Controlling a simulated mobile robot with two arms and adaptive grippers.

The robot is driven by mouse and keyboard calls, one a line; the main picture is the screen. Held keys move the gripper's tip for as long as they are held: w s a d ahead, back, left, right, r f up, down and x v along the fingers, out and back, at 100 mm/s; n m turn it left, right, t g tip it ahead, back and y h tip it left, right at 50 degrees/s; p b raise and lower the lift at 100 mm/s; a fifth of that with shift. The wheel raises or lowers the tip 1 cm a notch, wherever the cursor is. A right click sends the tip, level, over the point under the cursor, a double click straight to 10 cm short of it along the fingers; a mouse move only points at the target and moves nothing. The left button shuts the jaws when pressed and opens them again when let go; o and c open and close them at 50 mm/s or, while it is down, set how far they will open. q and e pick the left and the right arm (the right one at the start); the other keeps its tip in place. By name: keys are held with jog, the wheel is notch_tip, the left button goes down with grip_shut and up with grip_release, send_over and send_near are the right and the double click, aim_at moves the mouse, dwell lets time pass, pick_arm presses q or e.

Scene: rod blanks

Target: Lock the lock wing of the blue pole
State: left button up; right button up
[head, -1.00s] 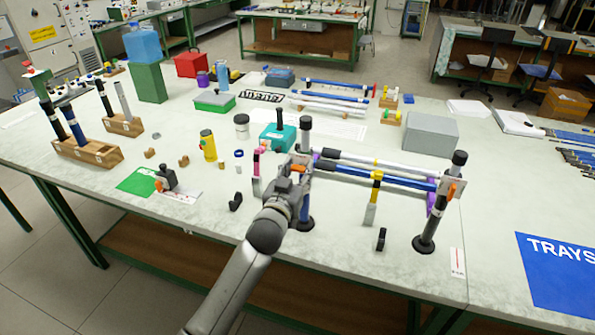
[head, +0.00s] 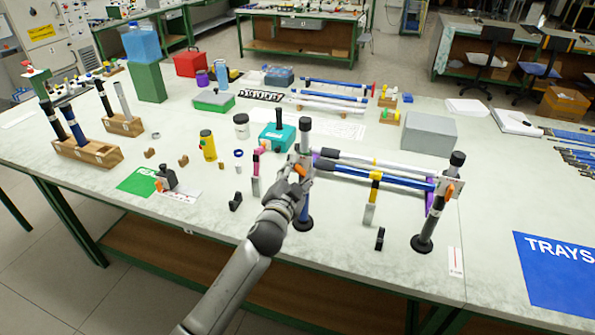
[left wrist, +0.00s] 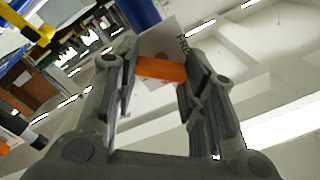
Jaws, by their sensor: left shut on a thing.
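The blue pole (head: 304,208) stands upright in a round black base near the front of the table, with a black top and a light plate. It also shows at the top of the left wrist view (left wrist: 140,12). Its orange lock wing (left wrist: 161,69) lies across the gap between my left fingers, touching both. In the head view the wing (head: 301,170) is a small orange patch on the plate. My left gripper (head: 297,184) is shut on the wing, in front of the pole, and hides part of it. My right gripper is not in view.
A second post (head: 432,218) with its own orange wing (head: 449,192) stands to the right. A white rod (head: 375,167) and a blue rod (head: 385,180) run between the posts. A yellow-topped support (head: 371,205) stands under them. The front left tabletop is clear.

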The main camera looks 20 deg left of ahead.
pick_arm(q)
jog(key=m, duration=0.5)
jog(key=shift+m+p, duration=0.3)
jog(key=shift+p, duration=0.05)
jog(key=shift+f+m+p, duration=0.15)
jog(key=shift+m+p, duration=0.15)
jog(key=shift+m, duration=1.8)
jog(key=o, duration=1)
jog(key=shift+s, duration=0.1)
jog(key=s, duration=1.1)
jog(key=shift+s, duration=0.4)
jog(key=shift+f, duration=0.15)
